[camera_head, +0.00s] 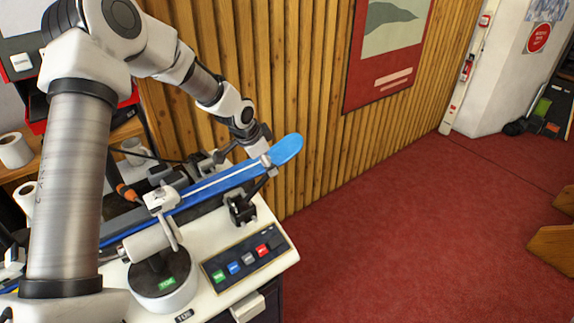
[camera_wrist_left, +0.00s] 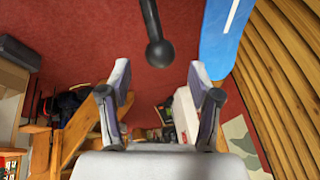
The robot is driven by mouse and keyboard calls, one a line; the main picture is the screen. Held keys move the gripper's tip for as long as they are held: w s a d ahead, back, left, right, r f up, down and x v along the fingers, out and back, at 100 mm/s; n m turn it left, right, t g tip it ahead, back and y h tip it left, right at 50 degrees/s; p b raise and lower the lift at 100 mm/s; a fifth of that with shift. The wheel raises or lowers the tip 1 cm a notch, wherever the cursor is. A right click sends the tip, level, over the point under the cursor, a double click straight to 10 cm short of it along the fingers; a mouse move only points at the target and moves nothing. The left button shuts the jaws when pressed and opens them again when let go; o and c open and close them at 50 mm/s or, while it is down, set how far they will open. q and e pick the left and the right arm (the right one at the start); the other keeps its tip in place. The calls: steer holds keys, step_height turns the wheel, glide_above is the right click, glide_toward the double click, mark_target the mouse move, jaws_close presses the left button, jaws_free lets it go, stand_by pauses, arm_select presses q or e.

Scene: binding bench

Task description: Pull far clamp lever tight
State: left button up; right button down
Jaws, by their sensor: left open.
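The far clamp (camera_head: 241,208) is a black fitting at the bench's right end, beside the blue ski. A black lever with a ball end (camera_wrist_left: 160,52) shows at the top of the left wrist view, hanging between and just beyond my fingertips, not gripped. The blue ski (camera_head: 284,150) lies along the bench with a white stripe and also shows at the wrist view's upper right (camera_wrist_left: 218,45).
A wood-slat wall (camera_head: 310,100) stands close behind the arm. The bench has a button panel (camera_head: 246,258), a round pedestal with a green label (camera_head: 163,285) and an orange-handled lever (camera_head: 127,193). Red carpet (camera_head: 400,240) is open to the right.

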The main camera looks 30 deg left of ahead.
mark_target(258, 186)
arm_select(q)
steer(key=x, duration=0.5)
steer(key=shift+w+f, duration=0.25)
steer(key=shift+w, duration=0.05)
steer(key=shift+s+r, duration=0.1)
steer(key=shift+s, duration=0.05)
steer(key=shift+s+r, duration=0.1)
steer(key=shift+s, duration=0.05)
steer(key=c, duration=0.3)
jaws_close()
steer(key=shift+b, duration=0.35)
steer(key=shift+r, duration=0.1)
